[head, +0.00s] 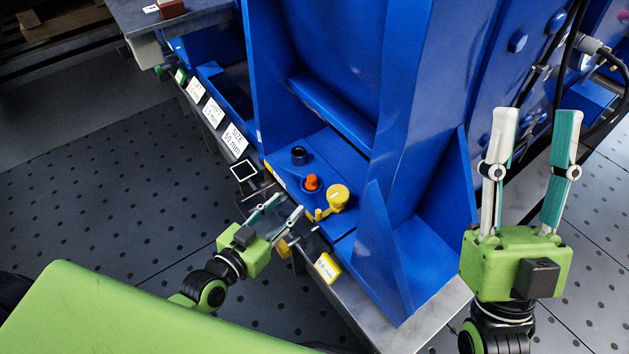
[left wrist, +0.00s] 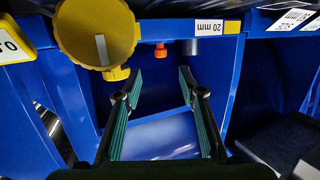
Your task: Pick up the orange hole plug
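The orange hole plug (head: 312,182) stands upright on the blue motor foot, between a black round part and a yellow part. It also shows small at the top of the left wrist view (left wrist: 160,51), beyond my fingers. My left gripper (head: 284,205) is open and empty, in front of the foot and short of the plug. In the left wrist view its green-padded fingers (left wrist: 158,78) are spread wide, with the plug seen between and beyond the tips. My right gripper (head: 533,114) is open and empty, raised at the right, far from the plug.
A yellow round part (head: 338,195) stands close right of the plug and a black cylinder (head: 299,156) just behind it. Size labels (head: 234,139) line the bench edge. A tall blue housing wall (head: 420,120) rises to the right. Black cables hang at the upper right.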

